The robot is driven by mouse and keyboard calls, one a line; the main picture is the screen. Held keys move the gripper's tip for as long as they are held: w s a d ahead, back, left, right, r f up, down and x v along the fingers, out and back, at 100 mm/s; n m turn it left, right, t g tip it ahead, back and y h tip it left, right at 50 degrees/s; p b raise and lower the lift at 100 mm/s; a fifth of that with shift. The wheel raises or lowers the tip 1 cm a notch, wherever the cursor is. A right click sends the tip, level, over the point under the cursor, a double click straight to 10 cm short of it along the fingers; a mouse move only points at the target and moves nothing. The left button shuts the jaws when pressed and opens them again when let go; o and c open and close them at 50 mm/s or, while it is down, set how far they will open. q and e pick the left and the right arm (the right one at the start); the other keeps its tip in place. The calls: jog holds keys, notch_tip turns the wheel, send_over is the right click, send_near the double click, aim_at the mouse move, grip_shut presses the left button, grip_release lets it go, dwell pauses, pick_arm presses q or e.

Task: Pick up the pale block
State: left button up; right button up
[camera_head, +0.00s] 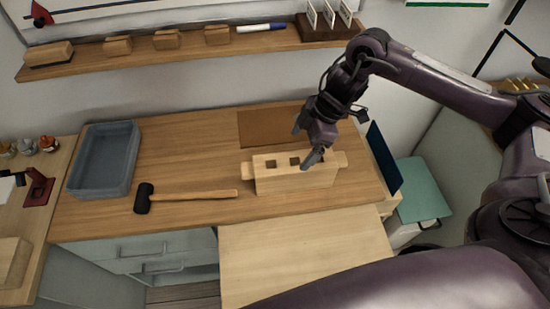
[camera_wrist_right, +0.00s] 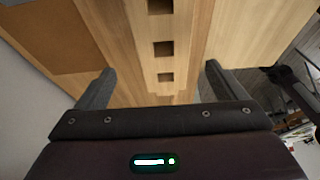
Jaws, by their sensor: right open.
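The pale block (camera_head: 295,180) is a long wooden piece with square holes in its top and a narrower tab at each end. It lies on the brown worktop. My right gripper (camera_head: 305,144) is open above the block's right half, its fingers pointing down. In the right wrist view, the open fingers (camera_wrist_right: 157,86) stand apart on either side of the pale block (camera_wrist_right: 180,62), whose row of holes runs between them. I cannot tell whether the fingers touch it. My left gripper is not in view.
A black-headed mallet (camera_head: 190,195) lies left of the block, and a grey tray (camera_head: 130,160) stands farther left. A brown mat (camera_head: 268,128) lies behind the block. A dark blue panel (camera_head: 384,160) stands at the right edge. A wall shelf (camera_head: 130,57) holds small blocks.

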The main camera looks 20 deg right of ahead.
aim_at(295, 161)
jog(key=shift+s+f, duration=0.65)
jog(key=shift+f, duration=0.05)
jog(key=shift+p+x, duration=0.9)
jog(key=shift+x, duration=0.2)
jog(key=f, duration=0.1)
jog(key=w+a+f, duration=0.1)
jog(key=shift+f+p, duration=0.3)
jog(key=shift+f, duration=0.4)
jog(key=c, duration=1.5)
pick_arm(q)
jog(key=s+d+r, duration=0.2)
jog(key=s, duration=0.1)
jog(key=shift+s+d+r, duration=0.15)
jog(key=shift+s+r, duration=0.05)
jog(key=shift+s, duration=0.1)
pick_arm(e)
jog(key=shift+w+r, duration=0.1)
jog(key=shift+r, duration=0.05)
jog(key=shift+c, duration=0.4)
